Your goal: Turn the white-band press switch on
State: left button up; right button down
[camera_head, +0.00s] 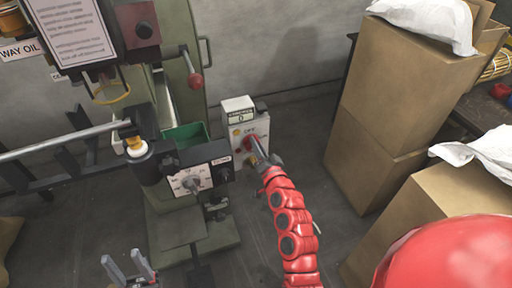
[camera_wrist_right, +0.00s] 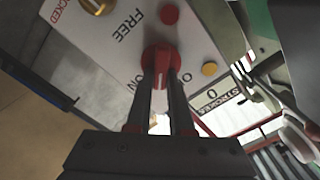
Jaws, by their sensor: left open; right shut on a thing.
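A white switch box (camera_head: 247,133) with a red rotary knob (camera_wrist_right: 160,65) stands beside the green press (camera_head: 180,90). My right gripper (camera_head: 257,150) is shut on the red knob; in the right wrist view its two fingers (camera_wrist_right: 160,88) lie on either side of it. The fingers partly cover the lettering by the knob, where "ON" is partly readable; "FREE" and "LOCKED" are printed farther up the panel. My left gripper (camera_head: 130,268) is open and empty at the bottom left, away from the box. I cannot clearly make out a white band on the press.
Cardboard boxes (camera_head: 390,90) stand at the right. Grey floor (camera_head: 310,150) is clear between.

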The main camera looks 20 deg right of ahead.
jog(key=shift+d+f+m+b, duration=0.1)
jog(key=shift+f+m+b, duration=0.1)
jog(key=shift+m, duration=1.2)
jog(key=shift+d+f+m+b, duration=0.1)
jog(key=shift+f+m+b, duration=0.1)
jog(key=shift+m, duration=1.2)
jog(key=shift+f+m+b, duration=0.15)
jog(key=shift+m+b, duration=0.05)
jog(key=shift+m, duration=1.2)
jog(key=c, duration=0.8)
grip_release()
jog(key=shift+s, duration=0.1)
